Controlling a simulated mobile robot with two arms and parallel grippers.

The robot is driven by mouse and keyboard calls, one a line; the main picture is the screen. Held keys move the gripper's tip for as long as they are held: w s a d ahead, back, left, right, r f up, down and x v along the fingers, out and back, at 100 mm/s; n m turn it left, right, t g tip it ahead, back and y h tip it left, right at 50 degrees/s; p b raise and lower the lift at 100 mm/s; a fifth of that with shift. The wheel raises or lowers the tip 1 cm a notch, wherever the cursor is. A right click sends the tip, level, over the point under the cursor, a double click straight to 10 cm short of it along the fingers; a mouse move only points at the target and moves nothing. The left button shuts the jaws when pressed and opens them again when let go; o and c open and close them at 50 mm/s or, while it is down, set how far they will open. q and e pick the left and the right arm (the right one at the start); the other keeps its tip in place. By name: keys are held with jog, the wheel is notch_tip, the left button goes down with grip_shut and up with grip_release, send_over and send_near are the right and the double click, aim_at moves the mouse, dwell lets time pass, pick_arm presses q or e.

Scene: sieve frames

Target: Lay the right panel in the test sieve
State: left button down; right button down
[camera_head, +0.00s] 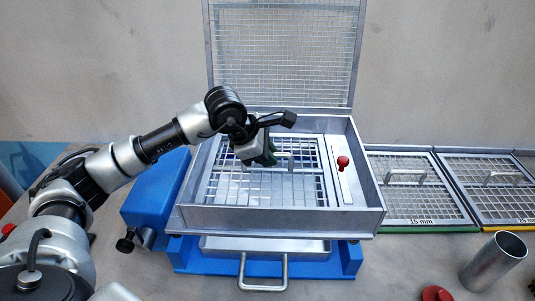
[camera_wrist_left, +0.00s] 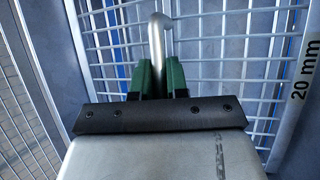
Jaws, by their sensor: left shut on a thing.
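The test sieve (camera_head: 280,219) is an open metal box in the middle of the head view, its mesh lid (camera_head: 283,50) raised at the back. A mesh panel (camera_head: 318,186) with a metal handle is inside its walls; it also shows in the left wrist view, with a "20 mm" label on its frame (camera_wrist_left: 302,75). My left gripper (camera_head: 268,158) is shut on the handle (camera_wrist_left: 157,40), its green fingers on either side of the bar. I cannot tell whether the panel rests fully on the sieve floor. My right gripper is out of view.
A red knob (camera_head: 343,162) stands on a plate at the sieve's right side. A green-edged "15 mm" panel (camera_head: 418,211) and a yellow-edged panel (camera_head: 500,205) lie to the right. A metal cylinder (camera_head: 492,262) and a red object (camera_head: 436,294) stand in front. A handled tray (camera_head: 263,247) is below the sieve.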

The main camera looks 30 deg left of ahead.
pick_arm(q)
jog(key=c, duration=1.1)
grip_release()
jog(key=shift+o, duration=0.2)
jog(key=shift+s+f, duration=0.1)
jog(key=b+v, duration=0.1)
jog(key=v, duration=1)
jog(key=shift+b, duration=0.35)
